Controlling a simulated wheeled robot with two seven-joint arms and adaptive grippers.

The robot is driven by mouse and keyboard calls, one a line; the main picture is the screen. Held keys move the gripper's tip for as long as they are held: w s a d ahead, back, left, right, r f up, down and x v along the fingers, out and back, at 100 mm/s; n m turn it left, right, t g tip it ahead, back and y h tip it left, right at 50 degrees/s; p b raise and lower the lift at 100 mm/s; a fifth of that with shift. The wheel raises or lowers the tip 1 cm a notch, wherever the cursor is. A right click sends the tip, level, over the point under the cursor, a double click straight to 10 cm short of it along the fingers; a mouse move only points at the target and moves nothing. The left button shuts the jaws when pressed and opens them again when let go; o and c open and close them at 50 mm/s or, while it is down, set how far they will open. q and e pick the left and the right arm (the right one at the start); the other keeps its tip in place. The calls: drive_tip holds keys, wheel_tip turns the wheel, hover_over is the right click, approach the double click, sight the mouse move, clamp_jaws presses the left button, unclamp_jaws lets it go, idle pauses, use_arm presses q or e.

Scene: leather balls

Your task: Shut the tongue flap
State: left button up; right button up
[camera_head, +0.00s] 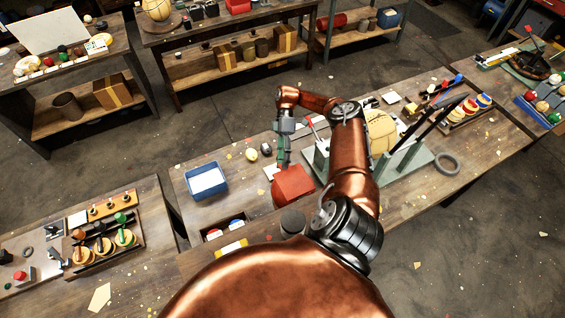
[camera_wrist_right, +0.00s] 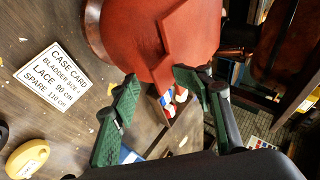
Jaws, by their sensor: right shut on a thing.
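A red leather piece (camera_head: 293,188), which I take to be the case with the tongue flap, lies on the workbench (camera_head: 225,209) in the head view. In the right wrist view its red leather (camera_wrist_right: 155,35) fills the top middle and narrows toward the fingers. My right gripper (camera_head: 283,162) is at its far side in the head view. The two green fingers of the right gripper (camera_wrist_right: 158,78) stand apart, with red leather between their tips, and are shut on it. The exact grip edge is partly hidden. My left gripper is not in view.
A printed case card (camera_wrist_right: 53,76) lies beside the red leather. A blue tray (camera_head: 206,182) stands left on the bench. Bare bench shows between the tray and the red leather.

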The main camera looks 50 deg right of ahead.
drive_tip(key=shift+s+d+f, duration=0.15)
drive_tip(key=shift+s+f, duration=0.1)
drive_tip(key=shift+f, duration=0.3)
drive_tip(key=v, duration=0.7)
drive_tip(key=shift+w+r, duration=0.2)
drive_tip(key=shift+c, duration=1.3)
drive_tip(key=shift+w+d+r, duration=0.1)
drive_tip(key=shift+w+r, duration=0.05)
drive_tip(key=shift+r, duration=0.3)
